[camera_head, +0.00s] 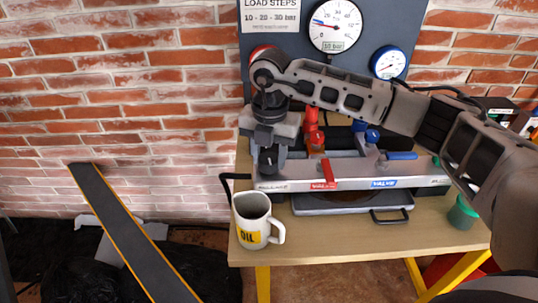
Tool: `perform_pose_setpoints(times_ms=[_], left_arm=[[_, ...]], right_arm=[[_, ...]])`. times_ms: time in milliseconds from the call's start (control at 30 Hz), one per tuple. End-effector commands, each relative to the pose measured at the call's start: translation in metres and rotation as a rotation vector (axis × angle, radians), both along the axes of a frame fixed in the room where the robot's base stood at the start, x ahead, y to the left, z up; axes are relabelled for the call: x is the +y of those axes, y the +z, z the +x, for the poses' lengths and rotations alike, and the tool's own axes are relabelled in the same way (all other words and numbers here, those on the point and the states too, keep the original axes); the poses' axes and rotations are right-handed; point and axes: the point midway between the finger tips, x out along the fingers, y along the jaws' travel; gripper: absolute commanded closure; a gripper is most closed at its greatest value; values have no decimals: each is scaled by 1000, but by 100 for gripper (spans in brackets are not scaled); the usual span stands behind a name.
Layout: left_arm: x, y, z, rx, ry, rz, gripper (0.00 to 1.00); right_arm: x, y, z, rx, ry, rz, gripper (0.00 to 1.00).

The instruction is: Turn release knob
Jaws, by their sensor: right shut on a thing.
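My right gripper (268,160) reaches down from the upper right over the left end of the grey pump unit (300,183) on the bench. Its dark fingers are shut on what appears to be the release knob. The fingers and hand hide most of that knob, so I cannot tell how far it is turned. A small pale label sits on the unit's front edge just below the fingers. My left gripper is not in view.
A white OIL mug (253,221) stands close in front of the gripper on the wooden bench (340,237). Red (328,172) and blue (402,155) levers lie to its right. Gauges (334,27) hang on the grey panel behind. A green cup (462,213) stands at right.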

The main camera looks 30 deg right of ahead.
Motion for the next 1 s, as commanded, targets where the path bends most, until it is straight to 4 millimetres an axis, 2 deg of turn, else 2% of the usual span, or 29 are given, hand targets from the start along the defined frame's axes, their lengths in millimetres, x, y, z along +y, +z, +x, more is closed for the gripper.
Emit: perform_pose_setpoints(times_ms=[1000], left_arm=[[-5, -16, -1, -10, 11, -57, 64]], right_arm=[[-1, 0, 1, -4, 939, 0, 82]])
